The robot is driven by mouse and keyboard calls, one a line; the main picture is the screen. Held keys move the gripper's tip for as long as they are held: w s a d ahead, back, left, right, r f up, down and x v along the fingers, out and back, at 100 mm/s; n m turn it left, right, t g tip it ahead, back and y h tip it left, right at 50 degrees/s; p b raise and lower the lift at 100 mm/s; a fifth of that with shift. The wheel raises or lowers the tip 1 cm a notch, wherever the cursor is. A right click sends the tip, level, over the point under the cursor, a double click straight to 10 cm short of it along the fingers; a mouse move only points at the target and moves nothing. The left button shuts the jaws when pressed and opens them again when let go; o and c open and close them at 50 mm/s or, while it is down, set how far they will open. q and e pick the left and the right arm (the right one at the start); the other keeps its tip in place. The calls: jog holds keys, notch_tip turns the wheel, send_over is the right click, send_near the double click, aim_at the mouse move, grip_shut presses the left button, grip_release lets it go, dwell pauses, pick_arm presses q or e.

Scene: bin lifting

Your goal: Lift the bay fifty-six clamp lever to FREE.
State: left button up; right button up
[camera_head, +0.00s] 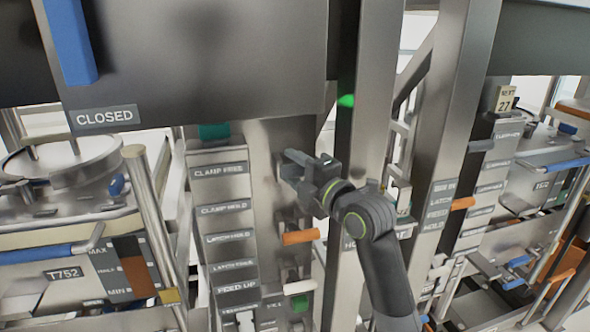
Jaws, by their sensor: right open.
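A steel post carries a column of label plates. From the top they read CLAMP FREE (219,170), CLAMP HOLD (224,208), LATCH HOLD (230,238), a LATCH plate that looks like FREE, and FEED UP (238,287). My right gripper (290,168) is open, at about the height of CLAMP FREE and to its right, close to the post face. I cannot tell whether a clamp lever is between its fingers; the gripper hides that spot. An orange-gripped lever (300,237) sticks out below the gripper, near LATCH HOLD. No bay number fifty-six is readable. My left gripper is not in view.
A green handle (300,303) sits below the orange lever. A teal block (214,131) tops the label column. Upright steel beams (454,110) stand right of my gripper. A large grey panel marked CLOSED (105,116) overhangs at upper left, above a round-lidded vessel (75,170).

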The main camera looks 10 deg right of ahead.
jog(key=shift+s+a, duration=0.15)
jog(key=shift+s, duration=0.1)
jog(key=p+v, duration=0.3)
jog(key=v, duration=1.4)
jog(key=shift+d+p, duration=0.3)
jog(key=shift+p, duration=0.1)
jog(key=shift+w, duration=0.15)
